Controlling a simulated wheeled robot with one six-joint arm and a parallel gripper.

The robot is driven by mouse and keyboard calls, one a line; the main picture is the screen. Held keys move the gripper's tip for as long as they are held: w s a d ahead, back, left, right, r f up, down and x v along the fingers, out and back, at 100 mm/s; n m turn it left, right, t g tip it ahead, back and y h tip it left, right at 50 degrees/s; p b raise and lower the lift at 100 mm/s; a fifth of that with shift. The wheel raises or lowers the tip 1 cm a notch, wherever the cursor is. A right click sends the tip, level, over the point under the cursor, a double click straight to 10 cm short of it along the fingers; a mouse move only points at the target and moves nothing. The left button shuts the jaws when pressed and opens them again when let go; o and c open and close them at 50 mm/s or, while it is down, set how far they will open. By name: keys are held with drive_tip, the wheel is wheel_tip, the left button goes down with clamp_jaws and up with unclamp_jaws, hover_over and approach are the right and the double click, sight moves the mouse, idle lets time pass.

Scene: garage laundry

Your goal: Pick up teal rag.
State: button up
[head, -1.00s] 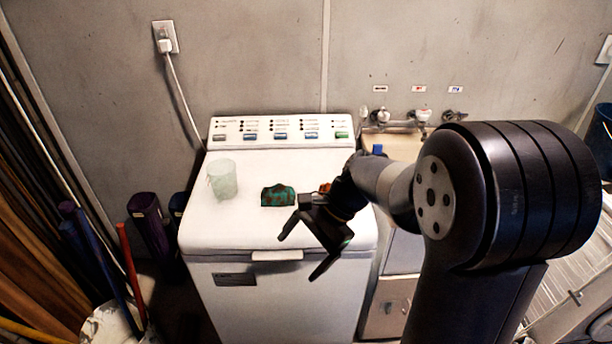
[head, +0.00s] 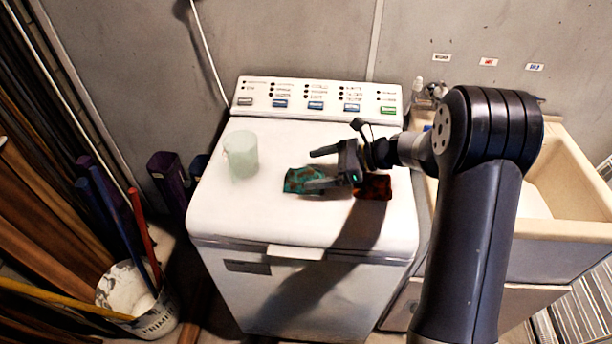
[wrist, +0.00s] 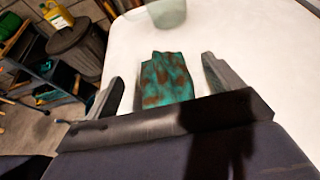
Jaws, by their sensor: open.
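The teal rag (head: 296,180), blotched with brown, lies crumpled on the white top of the washing machine (head: 225,215). In the wrist view the rag (wrist: 166,78) sits between the two spread fingers, with a gap to the finger on each side. My gripper (head: 312,168) is open and empty, its fingers pointing left around the rag in the head view. It also shows in the wrist view (wrist: 160,82). Part of the rag is hidden behind a finger in the head view. Whether the fingers touch the lid I cannot tell.
A pale translucent cup (head: 241,155) stands left of the rag, also beyond it in the wrist view (wrist: 166,13). A dark red-brown cloth (head: 373,188) lies right under my gripper. A sink (head: 575,185) is at the right. The lid's front is clear.

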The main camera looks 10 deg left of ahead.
sight(291, 174)
drive_tip(key=p+x, duration=0.1)
drive_tip(key=x, duration=0.4)
drive_tip(key=shift+a+f, duration=0.1)
drive_tip(key=shift+a, duration=0.15)
drive_tip(key=c, duration=1.1)
